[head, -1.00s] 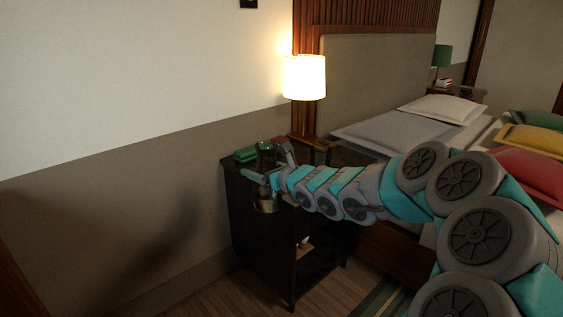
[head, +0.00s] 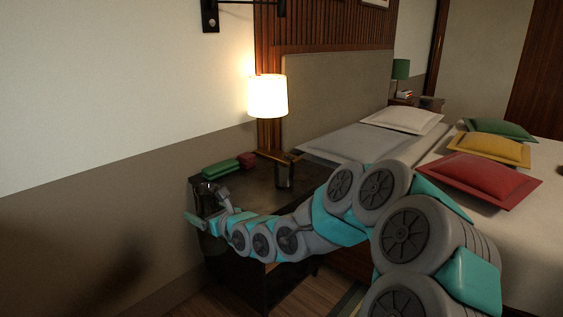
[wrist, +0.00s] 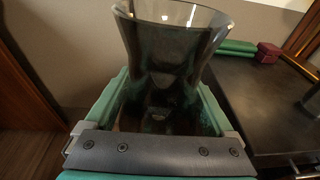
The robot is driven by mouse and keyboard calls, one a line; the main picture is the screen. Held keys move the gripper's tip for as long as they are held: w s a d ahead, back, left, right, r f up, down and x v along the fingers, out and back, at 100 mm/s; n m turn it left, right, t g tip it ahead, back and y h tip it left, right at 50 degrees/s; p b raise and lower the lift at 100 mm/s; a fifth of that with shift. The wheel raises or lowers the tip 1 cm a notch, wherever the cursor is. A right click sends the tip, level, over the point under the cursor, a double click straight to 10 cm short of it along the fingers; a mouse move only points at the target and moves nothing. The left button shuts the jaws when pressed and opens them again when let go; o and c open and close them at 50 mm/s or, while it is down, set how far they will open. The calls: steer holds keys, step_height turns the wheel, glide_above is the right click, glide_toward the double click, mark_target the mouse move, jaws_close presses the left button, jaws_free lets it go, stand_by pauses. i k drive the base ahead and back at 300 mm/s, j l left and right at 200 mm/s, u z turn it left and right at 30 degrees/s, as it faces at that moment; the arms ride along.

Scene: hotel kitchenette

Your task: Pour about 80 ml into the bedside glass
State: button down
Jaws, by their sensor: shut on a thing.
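My gripper (wrist: 160,118) is shut around a tall, dark tinted glass carafe (wrist: 168,50) with a flared open rim. The carafe looks close to upright; its liquid level cannot be made out. In the head view my gripper (head: 207,220) is at the left front corner of the dark nightstand (head: 255,195), and the carafe is hard to pick out there. A dark upright cylinder (head: 284,178) stands on the nightstand near the lamp, right of my gripper. It may be the bedside glass, but it is too small and dim to be sure.
The bed (head: 440,190) with pillows is at right; the wall is at left.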

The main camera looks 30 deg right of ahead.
mark_target(284, 175)
steer(key=i+z, duration=0.15)
steer(key=z, duration=0.25)
steer(key=i+j+z, duration=0.1)
steer(key=z, duration=0.25)
steer(key=i+j+z, duration=0.15)
steer(key=z, duration=0.25)
steer(key=i+j, duration=0.45)
